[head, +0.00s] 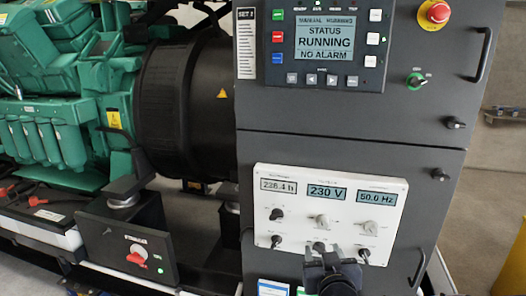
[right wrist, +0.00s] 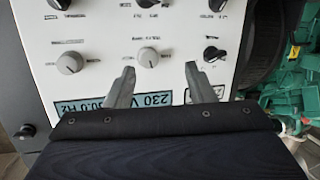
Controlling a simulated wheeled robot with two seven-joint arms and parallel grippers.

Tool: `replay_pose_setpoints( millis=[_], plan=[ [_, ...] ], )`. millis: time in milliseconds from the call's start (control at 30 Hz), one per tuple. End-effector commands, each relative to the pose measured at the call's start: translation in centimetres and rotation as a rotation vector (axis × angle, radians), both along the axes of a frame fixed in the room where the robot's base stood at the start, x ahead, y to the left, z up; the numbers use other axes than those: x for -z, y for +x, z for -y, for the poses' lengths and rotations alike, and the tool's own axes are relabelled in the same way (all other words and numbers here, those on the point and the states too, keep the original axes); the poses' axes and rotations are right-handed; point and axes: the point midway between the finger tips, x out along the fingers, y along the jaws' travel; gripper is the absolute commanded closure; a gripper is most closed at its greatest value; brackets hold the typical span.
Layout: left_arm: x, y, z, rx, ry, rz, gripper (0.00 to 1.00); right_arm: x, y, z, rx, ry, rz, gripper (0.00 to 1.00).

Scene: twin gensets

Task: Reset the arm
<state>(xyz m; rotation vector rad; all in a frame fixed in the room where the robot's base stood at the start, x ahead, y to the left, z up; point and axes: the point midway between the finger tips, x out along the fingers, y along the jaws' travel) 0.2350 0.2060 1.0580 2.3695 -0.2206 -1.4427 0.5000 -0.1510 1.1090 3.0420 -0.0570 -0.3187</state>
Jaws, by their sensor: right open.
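My right gripper (head: 330,260) is in front of the lower edge of the white instrument panel (head: 297,190) on the dark grey cabinet. In the right wrist view its two fingers (right wrist: 160,80) are spread apart with nothing between them. That view shows the panel upside down, with a grey knob (right wrist: 148,57) beyond the gap between the fingertips. I cannot tell whether the fingers touch the panel. In the head view the gripper partly covers the lower row of knobs. My left gripper is not in view.
The controller screen (head: 325,42) reads RUNNING, NO ALARM. A red emergency stop (head: 438,12), a green selector (head: 416,79) and a door handle (head: 482,54) stick out of the cabinet. The green engine (head: 45,125) and a box with a red switch (head: 137,254) stand left.

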Motion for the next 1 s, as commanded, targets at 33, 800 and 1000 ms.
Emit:
replay_pose_setpoints(
  millis=[33,800,1000],
  plan=[
    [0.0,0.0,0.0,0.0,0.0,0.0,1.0,-0.7,-1.0,0.8,-0.044,0.092,-0.033,0.51],
    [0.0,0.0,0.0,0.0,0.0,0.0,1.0,5.1,-26.5,5.5,-0.107,0.477,-0.874,0.51],
    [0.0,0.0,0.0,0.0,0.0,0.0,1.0,5.1,-26.6,5.5,-0.109,0.478,-0.877,0.51]
  ],
)
